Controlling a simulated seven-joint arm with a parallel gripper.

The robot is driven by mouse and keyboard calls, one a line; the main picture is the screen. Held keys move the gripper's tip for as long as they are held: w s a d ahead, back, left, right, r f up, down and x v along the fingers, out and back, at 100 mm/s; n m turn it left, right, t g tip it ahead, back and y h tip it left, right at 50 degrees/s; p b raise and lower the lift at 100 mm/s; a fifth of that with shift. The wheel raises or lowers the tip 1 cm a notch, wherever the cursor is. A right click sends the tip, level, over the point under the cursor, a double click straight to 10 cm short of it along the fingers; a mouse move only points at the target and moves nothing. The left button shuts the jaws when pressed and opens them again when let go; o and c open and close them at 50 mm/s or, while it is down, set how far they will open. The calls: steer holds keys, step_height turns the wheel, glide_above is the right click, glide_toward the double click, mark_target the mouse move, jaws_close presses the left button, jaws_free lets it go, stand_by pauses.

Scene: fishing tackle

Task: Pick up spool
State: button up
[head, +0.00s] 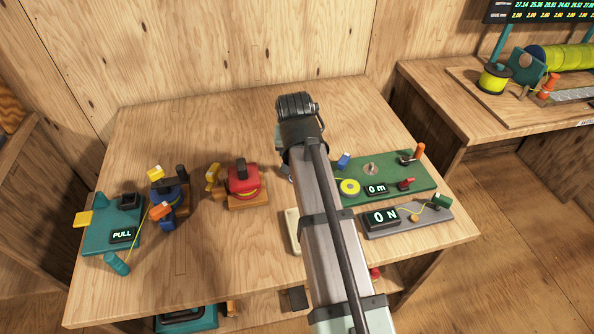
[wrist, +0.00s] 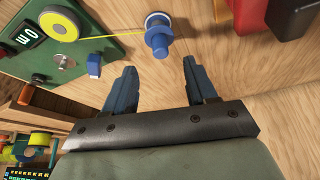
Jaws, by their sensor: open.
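A small blue spool (wrist: 158,38) with a pale top and yellow line around it is at the top middle of the wrist view. It stands on the wood tabletop, beside the green board. Its yellow line runs left to a yellow disc (wrist: 55,27) on that board. My gripper (wrist: 141,62) has two dark blue fingers spread wide with nothing between them. The spool is beyond the fingertips, roughly in line with the gap and apart from both. In the head view my arm covers the gripper and most of the spool's surroundings.
The green board (head: 400,165) carries a "0 m" display (head: 376,189), levers and a blue block (head: 343,161). A grey board with another display (head: 383,217) lies in front. A red reel (head: 243,179) and a teal board (head: 110,225) are left. A red and black object (wrist: 290,20) is near the spool.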

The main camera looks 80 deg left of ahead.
steer(key=shift+a+x, duration=0.2)
steer(key=shift+x, duration=2.1)
steer(key=shift+a+x, duration=0.25)
steer(key=shift+x, duration=2.05)
steer(key=shift+w+r, duration=0.1)
steer(key=shift+r, duration=0.05)
steer(key=shift+c, duration=0.3)
steer(key=c, duration=0.6)
